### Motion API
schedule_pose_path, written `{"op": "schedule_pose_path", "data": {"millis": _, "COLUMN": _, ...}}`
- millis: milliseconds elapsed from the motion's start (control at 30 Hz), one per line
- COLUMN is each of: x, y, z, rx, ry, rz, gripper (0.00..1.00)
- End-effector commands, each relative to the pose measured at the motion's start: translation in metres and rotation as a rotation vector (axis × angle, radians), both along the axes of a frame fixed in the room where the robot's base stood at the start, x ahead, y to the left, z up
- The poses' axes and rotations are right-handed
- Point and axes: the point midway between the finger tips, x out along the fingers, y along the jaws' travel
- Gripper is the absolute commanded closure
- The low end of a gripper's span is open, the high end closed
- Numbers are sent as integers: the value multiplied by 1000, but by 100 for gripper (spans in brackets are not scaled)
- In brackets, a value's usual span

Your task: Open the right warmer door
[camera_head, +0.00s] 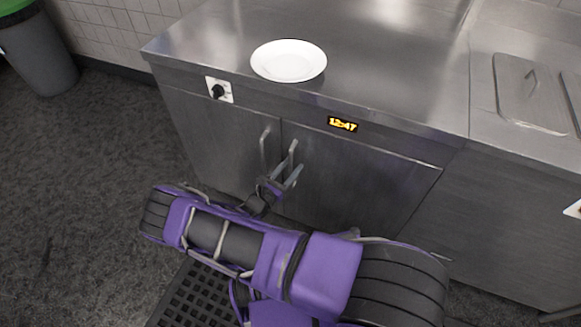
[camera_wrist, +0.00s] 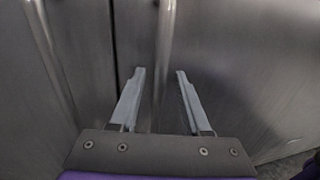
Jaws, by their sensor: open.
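The right warmer door (camera_head: 345,179) is a grey steel panel, shut flush beside the left door (camera_head: 215,143). Its vertical bar handle (camera_head: 291,153) is near the seam between the doors. My gripper (camera_head: 290,175) is open at this handle. In the wrist view my gripper (camera_wrist: 160,73) has its two grey fingers apart, and the right door's handle (camera_wrist: 165,40) runs down between their tips. The wrist view does not show clear contact with the bar. The lower part of the handle is partly hidden by my gripper in the head view.
The left door's handle (camera_head: 264,148) is close to the left of my gripper. A white plate (camera_head: 289,61) is on the steel counter (camera_head: 400,60) above. A knob (camera_head: 217,91) and a clock display (camera_head: 342,124) are on the front. A bin (camera_head: 40,60) stands far left.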

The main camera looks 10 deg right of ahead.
Motion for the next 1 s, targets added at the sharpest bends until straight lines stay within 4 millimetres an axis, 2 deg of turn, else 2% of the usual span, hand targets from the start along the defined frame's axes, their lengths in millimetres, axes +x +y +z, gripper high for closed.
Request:
{"op": "schedule_pose_path", "data": {"millis": 167, "x": 0, "y": 0, "z": 0, "rx": 0, "ry": 0, "rz": 0, "gripper": 53}}
{"op": "schedule_pose_path", "data": {"millis": 267, "x": 0, "y": 0, "z": 0, "rx": 0, "ry": 0, "rz": 0, "gripper": 67}}
{"op": "schedule_pose_path", "data": {"millis": 433, "x": 0, "y": 0, "z": 0, "rx": 0, "ry": 0, "rz": 0, "gripper": 98}}
{"op": "schedule_pose_path", "data": {"millis": 467, "x": 0, "y": 0, "z": 0, "rx": 0, "ry": 0, "rz": 0, "gripper": 100}}
{"op": "schedule_pose_path", "data": {"millis": 1000, "x": 0, "y": 0, "z": 0, "rx": 0, "ry": 0, "rz": 0, "gripper": 100}}
